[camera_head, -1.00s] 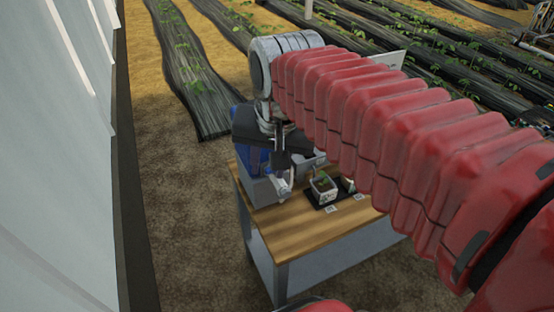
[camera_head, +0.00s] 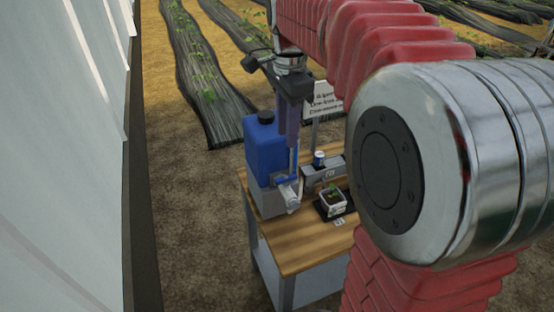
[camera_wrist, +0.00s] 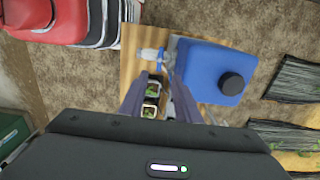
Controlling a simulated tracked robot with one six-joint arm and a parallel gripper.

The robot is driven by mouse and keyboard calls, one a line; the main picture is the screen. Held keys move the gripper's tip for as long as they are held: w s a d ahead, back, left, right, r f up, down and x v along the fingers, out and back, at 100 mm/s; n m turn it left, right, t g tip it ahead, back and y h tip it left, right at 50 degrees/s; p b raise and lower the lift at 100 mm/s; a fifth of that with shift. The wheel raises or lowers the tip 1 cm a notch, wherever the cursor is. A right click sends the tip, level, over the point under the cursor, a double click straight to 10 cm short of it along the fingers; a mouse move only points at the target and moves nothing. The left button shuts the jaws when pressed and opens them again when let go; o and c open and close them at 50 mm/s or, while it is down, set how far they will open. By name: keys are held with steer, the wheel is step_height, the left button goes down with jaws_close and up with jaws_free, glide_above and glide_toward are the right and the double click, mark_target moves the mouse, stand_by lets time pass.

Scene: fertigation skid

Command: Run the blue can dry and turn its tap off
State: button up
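The blue can (camera_head: 268,152), with a black cap, stands upright on a grey block (camera_head: 271,203) on the wooden table. Its tap (camera_head: 286,181) is low on its right side, blue with a pale cylindrical part below. The wrist view shows the can (camera_wrist: 208,66) and the tap (camera_wrist: 153,54) from above. My gripper (camera_head: 293,165) points down beside the can, its fingers near the tap. In the wrist view, my gripper (camera_wrist: 158,73) has its fingers apart with nothing held; the tap lies just beyond the tips. Contact with it, the tap's setting and the liquid level cannot be told.
A potted seedling (camera_head: 333,200) sits on a dark tray on the table (camera_head: 305,245). A grey box (camera_head: 322,171) and a small blue-and-white container (camera_head: 319,158) stand behind it. A sign (camera_head: 325,98) rises at the back. A pale wall (camera_head: 65,150) runs along the left.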

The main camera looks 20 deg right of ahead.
mark_target(286, 177)
stand_by(0.4)
step_height(286, 177, down, 14)
steer(key=shift+r, duration=0.1)
stand_by(0.6)
steer(key=shift+c, duration=0.6)
jaws_close()
steer(key=shift+d, duration=0.1)
